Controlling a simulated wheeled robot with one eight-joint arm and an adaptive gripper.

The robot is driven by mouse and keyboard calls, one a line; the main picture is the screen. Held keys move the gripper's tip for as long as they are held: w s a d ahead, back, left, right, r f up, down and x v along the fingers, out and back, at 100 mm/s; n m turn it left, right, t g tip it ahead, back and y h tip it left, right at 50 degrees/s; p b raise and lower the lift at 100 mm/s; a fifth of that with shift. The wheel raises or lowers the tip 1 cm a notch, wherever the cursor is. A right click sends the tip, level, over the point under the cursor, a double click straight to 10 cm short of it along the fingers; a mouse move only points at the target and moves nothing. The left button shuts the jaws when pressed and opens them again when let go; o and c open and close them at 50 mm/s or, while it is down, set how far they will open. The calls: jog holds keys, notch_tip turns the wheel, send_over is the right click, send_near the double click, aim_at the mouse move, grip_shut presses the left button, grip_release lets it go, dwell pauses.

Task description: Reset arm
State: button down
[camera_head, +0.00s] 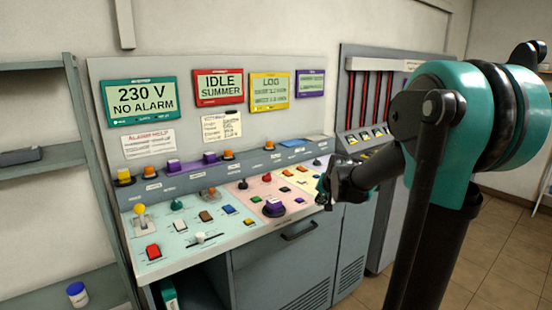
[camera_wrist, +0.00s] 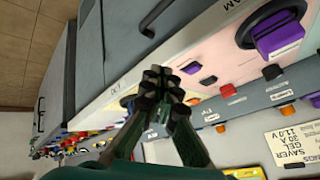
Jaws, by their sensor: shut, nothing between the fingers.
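My gripper (camera_wrist: 165,90) shows in the wrist view with its dark fingers together and nothing between them. In the head view my gripper (camera_head: 325,190) is at the front right edge of the control console (camera_head: 180,262). My teal and black arm fills the right side of that view. A purple knob (camera_head: 273,207) on the pink panel lies to the left of the gripper. It also shows large at the upper right of the wrist view (camera_wrist: 278,35). I cannot tell whether the gripper touches the console.
The console has several coloured buttons, a yellow-topped lever (camera_head: 139,210) and a red button (camera_head: 153,251). Screens stand behind, one reading 230 V NO ALARM (camera_head: 140,101). A grey cabinet (camera_head: 385,80) is behind my arm. A shelf (camera_head: 40,168) is at left. Tiled floor (camera_head: 500,250) is open at right.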

jog(key=s+d+f+n+g, duration=0.1)
jog(key=s+f, duration=0.3)
jog(key=s, duration=0.5)
jog(key=s+d+f+n+g+h, duration=0.1)
jog(key=s+f, duration=0.3)
jog(key=s, duration=0.6)
jog(key=s+d+f+n+g, duration=0.1)
jog(key=s+f, duration=0.4)
jog(key=s, duration=0.5)
jog(key=shift+s+n, duration=0.15)
jog(key=shift+n, duration=0.65)
